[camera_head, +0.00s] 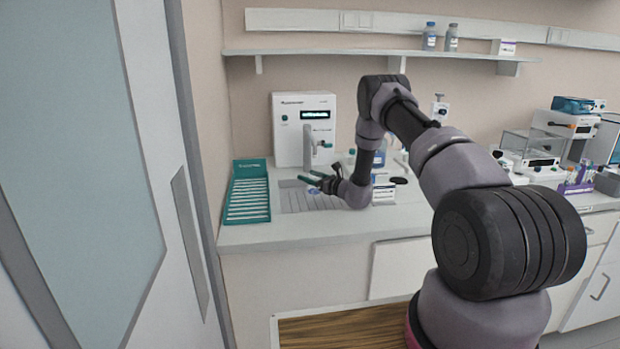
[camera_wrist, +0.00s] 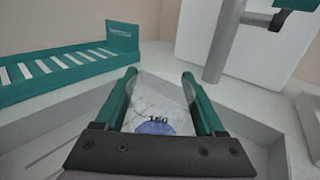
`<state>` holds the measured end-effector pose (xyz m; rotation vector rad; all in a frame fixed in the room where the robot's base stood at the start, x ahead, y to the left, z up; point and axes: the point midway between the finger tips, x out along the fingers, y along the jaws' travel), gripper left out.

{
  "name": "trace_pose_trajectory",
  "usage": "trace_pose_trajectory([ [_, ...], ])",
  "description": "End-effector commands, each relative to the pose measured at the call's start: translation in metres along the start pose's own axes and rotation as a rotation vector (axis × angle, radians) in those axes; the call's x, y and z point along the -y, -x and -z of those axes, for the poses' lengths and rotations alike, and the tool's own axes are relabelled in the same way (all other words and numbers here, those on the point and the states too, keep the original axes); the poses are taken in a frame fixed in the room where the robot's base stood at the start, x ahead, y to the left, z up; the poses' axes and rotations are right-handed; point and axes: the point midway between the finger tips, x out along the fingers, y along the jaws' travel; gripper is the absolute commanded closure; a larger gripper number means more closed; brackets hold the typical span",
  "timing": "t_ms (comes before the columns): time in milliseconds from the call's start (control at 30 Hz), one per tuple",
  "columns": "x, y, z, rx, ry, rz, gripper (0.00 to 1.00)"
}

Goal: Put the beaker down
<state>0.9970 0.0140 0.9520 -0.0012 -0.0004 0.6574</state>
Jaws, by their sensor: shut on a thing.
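In the head view only a small blue spot of the beaker (camera_head: 314,191) shows below the fingers. I cannot tell whether its base touches the tray. A white dispensing machine (camera_head: 291,135) with a lit display stands behind the tray.
A green slotted rack (camera_head: 247,200) stands left of the tray and also shows in the wrist view (camera_wrist: 60,72). Bottles and small items stand right of the machine, near my arm. A shelf (camera_head: 380,53) runs above. The front bench edge is clear.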

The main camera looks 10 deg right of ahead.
Motion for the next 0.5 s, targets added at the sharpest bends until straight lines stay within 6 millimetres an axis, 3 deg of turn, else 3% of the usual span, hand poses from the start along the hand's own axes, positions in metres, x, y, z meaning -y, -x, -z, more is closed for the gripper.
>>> trace_pose_trajectory([
  [500, -0.001, 0.002, 0.016, -0.004, -0.005, 0.000, 0.82],
])
